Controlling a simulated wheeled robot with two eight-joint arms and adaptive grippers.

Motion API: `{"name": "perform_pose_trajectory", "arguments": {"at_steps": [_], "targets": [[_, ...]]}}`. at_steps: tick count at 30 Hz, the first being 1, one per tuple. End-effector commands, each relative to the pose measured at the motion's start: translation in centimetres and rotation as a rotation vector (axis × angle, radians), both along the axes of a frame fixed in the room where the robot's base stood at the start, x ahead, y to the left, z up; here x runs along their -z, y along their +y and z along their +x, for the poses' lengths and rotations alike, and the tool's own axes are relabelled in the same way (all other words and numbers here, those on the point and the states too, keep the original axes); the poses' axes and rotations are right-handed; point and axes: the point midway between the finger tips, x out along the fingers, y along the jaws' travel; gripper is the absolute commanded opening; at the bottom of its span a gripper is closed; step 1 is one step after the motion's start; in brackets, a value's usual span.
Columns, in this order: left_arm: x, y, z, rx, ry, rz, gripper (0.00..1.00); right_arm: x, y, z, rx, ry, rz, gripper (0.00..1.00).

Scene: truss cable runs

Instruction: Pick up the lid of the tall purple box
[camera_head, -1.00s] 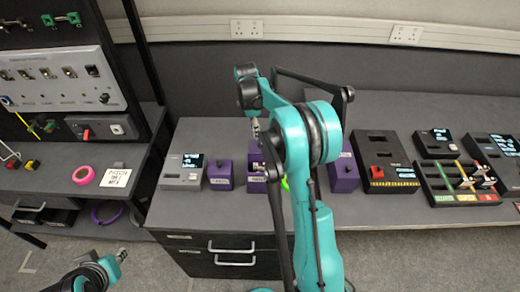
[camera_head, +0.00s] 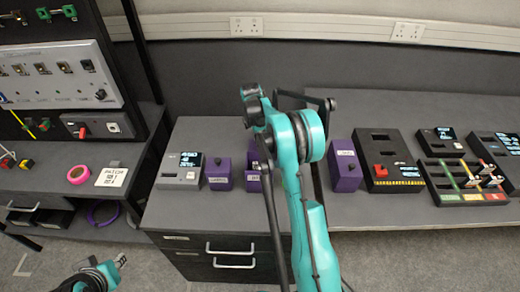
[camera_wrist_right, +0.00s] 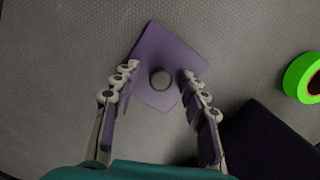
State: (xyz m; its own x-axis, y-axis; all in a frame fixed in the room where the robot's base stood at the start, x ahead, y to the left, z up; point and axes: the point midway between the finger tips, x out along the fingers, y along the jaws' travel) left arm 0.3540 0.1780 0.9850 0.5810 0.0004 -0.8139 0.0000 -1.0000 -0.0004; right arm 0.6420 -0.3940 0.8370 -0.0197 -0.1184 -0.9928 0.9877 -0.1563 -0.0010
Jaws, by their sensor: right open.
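In the right wrist view, a square purple lid (camera_wrist_right: 157,50) with a round grey knob (camera_wrist_right: 159,79) is seen from above. My right gripper (camera_wrist_right: 158,82) is open, with one finger on each side of the knob. I cannot tell whether the fingers touch the lid. In the head view, my right arm partly hides the purple box (camera_head: 253,184) in the middle. Other purple boxes stand to its left (camera_head: 219,175) and right (camera_head: 345,168). I cannot tell their heights well. My left gripper (camera_head: 120,261) is low at the left, too small to read.
A dark purple block (camera_wrist_right: 265,145) fills the lower right of the wrist view, close to the right finger. A green ring (camera_wrist_right: 303,77) lies at the right. A grey display box (camera_head: 180,172) and a black device with a red button (camera_head: 388,165) stand on the bench.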

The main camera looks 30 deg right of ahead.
Motion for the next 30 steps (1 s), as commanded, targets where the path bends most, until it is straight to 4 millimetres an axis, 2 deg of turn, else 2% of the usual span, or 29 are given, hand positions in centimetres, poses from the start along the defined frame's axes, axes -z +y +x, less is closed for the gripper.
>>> {"name": "perform_pose_trajectory", "arguments": {"at_steps": [3, 8, 20, 26, 30], "targets": [[-0.1, 0.0, 0.0, 0.0, 0.0, 0.0, 0.27, -0.2, 0.0, 0.0, 0.0, 0.0, 0.0, 0.44], [-0.1, 0.0, 0.0, 0.0, 0.0, 0.0, 0.27, -0.2, 0.0, 0.0, 0.0, 0.0, 0.0, 0.01], [-0.3, 0.0, 0.0, 0.0, 0.0, 0.0, 0.27, -0.4, 0.0, 0.0, 0.0, 0.0, 0.0, 0.0], [-1.3, 0.0, 0.0, 0.0, 0.0, 0.0, 0.27, -2.5, 0.0, 0.0, 0.0, 0.0, 0.0, 0.0], [-2.5, 0.0, 0.0, 0.0, 0.0, 0.0, 0.27, -5.1, -0.4, -0.3, 0.003, 0.0, 0.0, 0.0]]}}
